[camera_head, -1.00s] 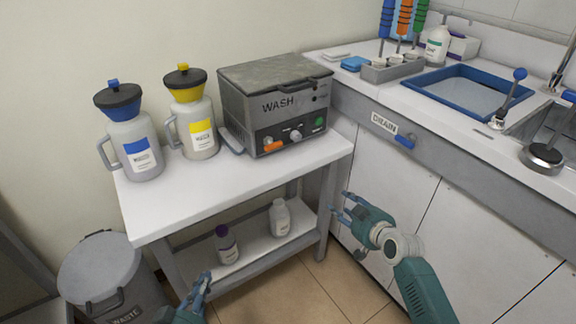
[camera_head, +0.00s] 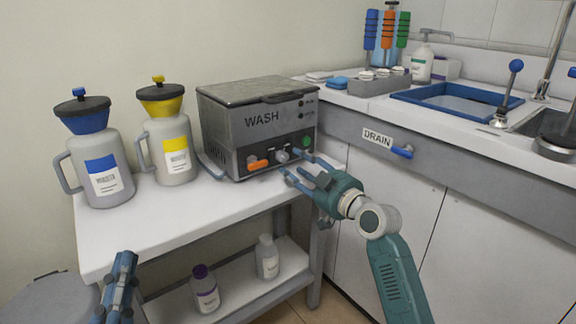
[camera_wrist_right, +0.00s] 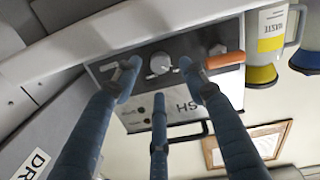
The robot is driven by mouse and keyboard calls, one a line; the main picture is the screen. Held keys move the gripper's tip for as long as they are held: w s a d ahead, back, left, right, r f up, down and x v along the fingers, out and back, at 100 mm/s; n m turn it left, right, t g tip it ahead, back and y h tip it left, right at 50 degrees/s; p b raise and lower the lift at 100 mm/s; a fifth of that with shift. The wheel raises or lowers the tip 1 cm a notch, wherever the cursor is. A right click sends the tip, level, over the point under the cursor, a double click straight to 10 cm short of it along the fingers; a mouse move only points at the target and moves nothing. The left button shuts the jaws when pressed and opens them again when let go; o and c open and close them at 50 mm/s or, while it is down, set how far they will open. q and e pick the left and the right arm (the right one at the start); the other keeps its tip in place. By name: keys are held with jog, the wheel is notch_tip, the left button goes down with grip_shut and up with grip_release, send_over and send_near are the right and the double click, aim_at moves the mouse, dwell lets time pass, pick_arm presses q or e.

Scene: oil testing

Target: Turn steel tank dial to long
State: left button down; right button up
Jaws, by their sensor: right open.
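The steel tank (camera_head: 222,130), marked WASH, stands on the white table against the wall. Its round silver dial (camera_head: 282,156) is on the front panel between an orange handle (camera_head: 258,165) and a green button (camera_head: 307,141). My right gripper (camera_head: 297,165) is open in front of the panel, fingers pointing at it. In the right wrist view the dial (camera_wrist_right: 159,63) shows between the spread fingertips; contact cannot be told. The dial's setting is too small to read. My left gripper (camera_head: 125,265) is low at the table's front edge, its opening unclear.
Jugs with a blue funnel (camera_head: 100,165) and a yellow funnel (camera_head: 172,150) stand left of the tank. Two bottles stand on the lower shelf (camera_head: 238,275). The counter at right carries a blue-rimmed basin (camera_head: 410,98) and a blue DRAIN handle (camera_head: 402,152).

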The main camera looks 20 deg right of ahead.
aim_at(285, 158)
pick_arm(q)
jog(key=shift+s+a+r+t+h+b, duration=0.15)
jog(key=shift+s+r+t, duration=0.35)
jog(key=shift+r, duration=0.25)
jog(key=shift+s+d+r+t+h+b, duration=0.1)
jog(key=shift+s+r+t, duration=0.4)
jog(key=shift+r, duration=0.2)
jog(key=shift+s+a+r+t+h+b, duration=0.15)
jog(key=shift+s+r+t, duration=0.25)
jog(key=shift+s+r, duration=0.3)
pick_arm(e)
jog(key=shift+x, duration=2.15)
pick_arm(q)
jog(key=shift+w, duration=0.1)
pick_arm(e)
grip_shut()
